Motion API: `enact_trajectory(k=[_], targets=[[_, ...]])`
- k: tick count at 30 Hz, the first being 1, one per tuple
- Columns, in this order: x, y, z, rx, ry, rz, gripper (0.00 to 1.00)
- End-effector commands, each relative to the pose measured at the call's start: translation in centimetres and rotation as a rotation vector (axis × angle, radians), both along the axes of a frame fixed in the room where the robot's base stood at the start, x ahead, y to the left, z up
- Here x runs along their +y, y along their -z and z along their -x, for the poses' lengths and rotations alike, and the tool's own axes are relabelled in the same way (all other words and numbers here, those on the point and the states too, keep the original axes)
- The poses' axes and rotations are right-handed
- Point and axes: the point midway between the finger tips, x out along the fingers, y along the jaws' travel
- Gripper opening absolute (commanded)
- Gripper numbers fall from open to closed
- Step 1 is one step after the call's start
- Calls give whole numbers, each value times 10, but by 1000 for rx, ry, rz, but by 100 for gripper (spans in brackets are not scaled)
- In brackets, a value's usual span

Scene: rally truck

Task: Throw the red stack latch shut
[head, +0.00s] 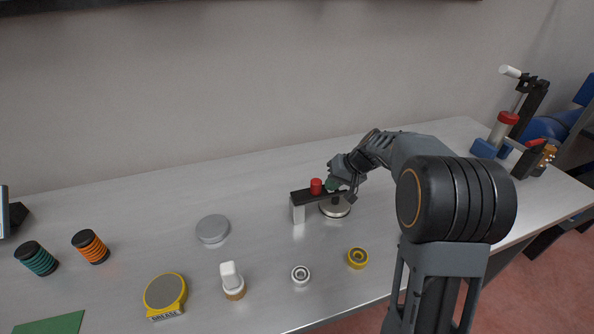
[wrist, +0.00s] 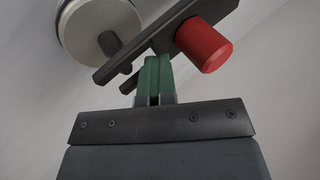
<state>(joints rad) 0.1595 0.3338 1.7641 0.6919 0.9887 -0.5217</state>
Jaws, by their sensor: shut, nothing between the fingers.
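The latch is a black bar (head: 301,197) with a red knob (head: 316,186) standing on it, borne on a pale post (head: 298,214) in the middle of the bench. The bar's right part reaches over a round metal base (head: 335,208). In the wrist view the red knob (wrist: 204,44) is right of centre on the black bar (wrist: 135,50), with the round base (wrist: 98,28) beyond. My gripper (wrist: 155,62) is shut and empty, its green fingers close against the bar beside the knob. Whether they touch the bar I cannot tell. In the head view my arm partly hides the bar's right end.
A grey disc (head: 212,229), a white-topped brush-like piece (head: 232,281), a bearing ring (head: 300,275), a yellow ring (head: 357,258) and a grease tin (head: 165,294) lie on the bench nearer the front. A clamp-like fixture (head: 507,120) stands at the far right. The bench behind the latch is clear.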

Motion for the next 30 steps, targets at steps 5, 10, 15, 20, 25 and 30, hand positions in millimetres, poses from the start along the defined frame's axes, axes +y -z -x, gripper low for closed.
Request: enact_trajectory(k=[5,10,15,20,25,30], targets=[[0,4,2,9,-1,2,0],[0,-2,2,9,-2,2,0],[0,-31,1,3,-1,1,0],[-16,-51,4,-2,3,2,0],[-42,-72,10,-1,2,1,0],[-61,-89,14,-2,0,1,0]])
